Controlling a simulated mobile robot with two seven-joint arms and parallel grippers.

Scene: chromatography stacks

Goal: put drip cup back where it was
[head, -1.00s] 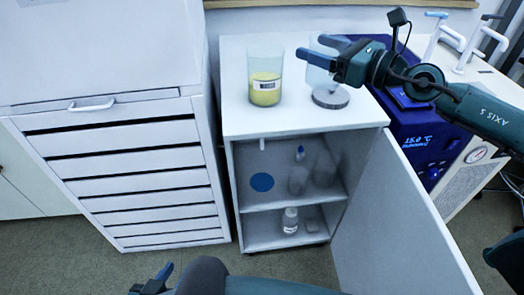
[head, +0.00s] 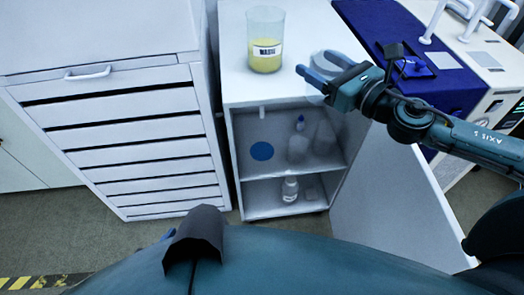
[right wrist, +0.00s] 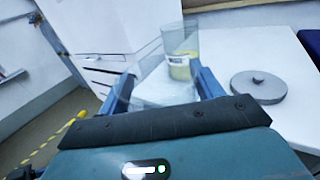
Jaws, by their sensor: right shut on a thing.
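My right gripper (head: 318,80) is shut on a clear, see-through cup (right wrist: 150,78), which I take to be the drip cup. In the head view the cup is faint around the fingers, over the right part of the white cabinet top. In the right wrist view it stands between the two blue fingers and looks tilted there; I cannot tell its gap to the top. Of my left gripper only a small blue tip (head: 168,235) shows at the lower left; the rest is hidden.
A beaker of yellow liquid labelled waste (head: 265,42) stands on the cabinet top. A grey disc with a knob (right wrist: 258,86) lies there too. The open cabinet (head: 225,150) holds a blue disc (head: 262,151), clear flasks (head: 325,140) and a bottle (head: 290,189). Its door (head: 385,205) stands open.

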